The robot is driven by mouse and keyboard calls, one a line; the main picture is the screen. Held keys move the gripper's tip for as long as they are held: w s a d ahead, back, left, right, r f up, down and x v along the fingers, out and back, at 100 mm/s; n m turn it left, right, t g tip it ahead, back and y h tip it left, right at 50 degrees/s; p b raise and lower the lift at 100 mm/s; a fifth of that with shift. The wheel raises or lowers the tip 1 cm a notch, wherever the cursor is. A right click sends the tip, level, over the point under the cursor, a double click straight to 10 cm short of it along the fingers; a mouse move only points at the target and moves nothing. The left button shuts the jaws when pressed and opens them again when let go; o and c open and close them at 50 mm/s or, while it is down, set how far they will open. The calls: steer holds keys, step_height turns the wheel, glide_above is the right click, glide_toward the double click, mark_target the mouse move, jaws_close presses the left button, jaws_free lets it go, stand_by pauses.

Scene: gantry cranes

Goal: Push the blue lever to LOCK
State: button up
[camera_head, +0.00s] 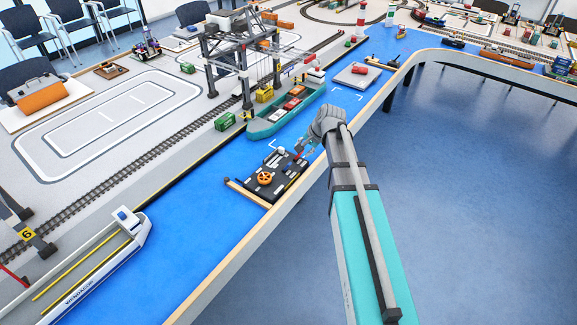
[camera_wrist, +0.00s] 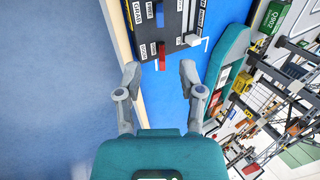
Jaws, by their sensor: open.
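The blue lever (camera_wrist: 160,15) stands on a dark control panel (camera_wrist: 175,14) at the top of the wrist view. A red lever (camera_wrist: 162,60) sticks out from the panel's near edge, below the blue one. White labels line the panel; I cannot read which one says LOCK. My gripper (camera_wrist: 160,76) is open and empty, its fingers spread either side of the red lever's line, with the blue lever beyond the fingertips. In the head view my gripper (camera_head: 304,148) is at the panel's far right corner, and the blue lever is too small to make out.
The panel also carries an orange wheel (camera_head: 265,178) and a white knob (camera_wrist: 192,40). A teal ship (camera_head: 285,112) with containers lies just beyond, below a gantry crane (camera_head: 240,60). A white ship (camera_head: 110,255) is front left.

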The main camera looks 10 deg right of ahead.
mark_target(291, 163)
steer(key=shift+f, duration=0.1)
steer(key=b+x, duration=1.2)
steer(key=x, duration=0.1)
steer(key=shift+w+a+f, duration=0.1)
steer(key=shift+a+f, duration=0.05)
steer(key=shift+f, duration=0.1)
stand_by(0.5)
jaws_close()
stand_by(0.4)
